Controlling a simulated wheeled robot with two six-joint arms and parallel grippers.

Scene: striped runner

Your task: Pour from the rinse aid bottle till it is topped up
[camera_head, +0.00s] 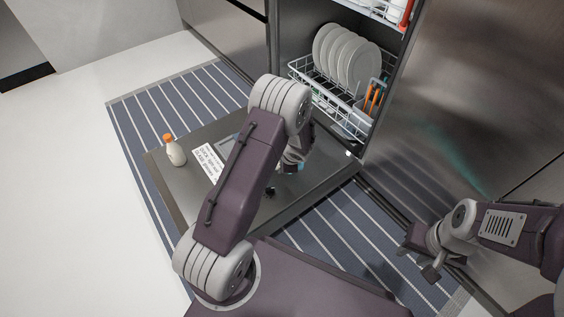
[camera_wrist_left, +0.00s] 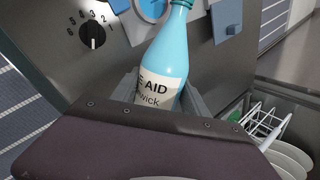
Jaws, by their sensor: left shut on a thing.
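The rinse aid bottle (camera_wrist_left: 162,72) is light blue with a white label reading "-AID". In the left wrist view it stands between the fingers of my left gripper (camera_wrist_left: 160,95), which is shut on it. Its neck points toward the top of the picture, and its mouth is cut off by the edge. In the head view my left arm hides most of the gripper and bottle. My right gripper (camera_head: 424,258) is open and empty at the right.
The open dishwasher door (camera_head: 235,210) lies over the striped runner (camera_head: 140,140). On it are a white orange-capped bottle (camera_head: 175,152), a printed label (camera_head: 209,161) and a numbered black dial (camera_wrist_left: 92,35). The lower rack (camera_head: 318,88) holds plates. Open floor lies left.

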